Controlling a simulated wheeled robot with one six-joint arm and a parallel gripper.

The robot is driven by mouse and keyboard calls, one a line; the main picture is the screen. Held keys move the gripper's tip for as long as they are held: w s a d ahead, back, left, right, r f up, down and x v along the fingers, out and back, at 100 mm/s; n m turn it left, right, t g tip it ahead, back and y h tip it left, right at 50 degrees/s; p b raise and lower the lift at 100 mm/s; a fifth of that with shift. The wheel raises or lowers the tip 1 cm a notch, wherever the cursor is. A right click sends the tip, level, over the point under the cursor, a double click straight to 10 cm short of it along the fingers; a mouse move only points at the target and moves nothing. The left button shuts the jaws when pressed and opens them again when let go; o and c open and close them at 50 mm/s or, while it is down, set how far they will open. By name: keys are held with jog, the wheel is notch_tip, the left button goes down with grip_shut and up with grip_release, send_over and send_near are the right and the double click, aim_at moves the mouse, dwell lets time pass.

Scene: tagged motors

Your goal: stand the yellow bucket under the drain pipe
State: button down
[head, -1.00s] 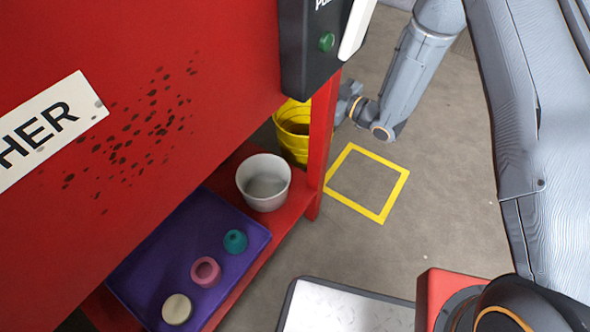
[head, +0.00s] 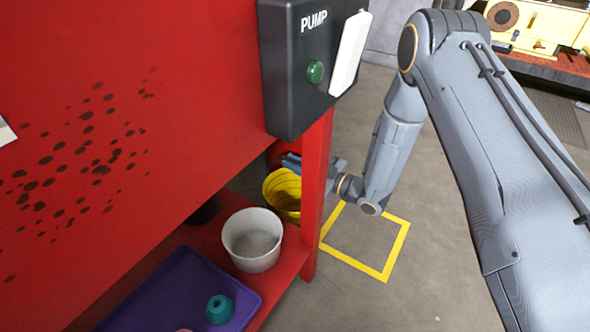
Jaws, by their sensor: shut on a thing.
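The yellow bucket (head: 283,197) stands behind the red post at the right end of the red bench, partly hidden by the post. Its open mouth and ribbed side show. My gripper (head: 291,161) reaches in from the right behind the post and is shut on the bucket at its upper rim; the exact contact is partly hidden. A short dark round piece (head: 204,211) shows under the red panel, left of the bucket. I cannot tell whether it is the drain pipe.
A white bowl (head: 253,242) and a purple tray (head: 170,290) with a teal piece (head: 219,309) sit on the red lower shelf. A black PUMP box (head: 305,75) hangs above. A yellow square outline (head: 395,250) marks clear floor right of the post.

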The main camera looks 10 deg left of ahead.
jog(key=shift+f, duration=0.6)
jog(key=c, duration=1.7)
grip_release()
jog(key=shift+s+d, duration=0.1)
jog(key=shift+d, duration=0.3)
jog(key=p+v, duration=0.4)
jog(key=v, duration=0.7)
jog(key=shift+s+d, duration=0.1)
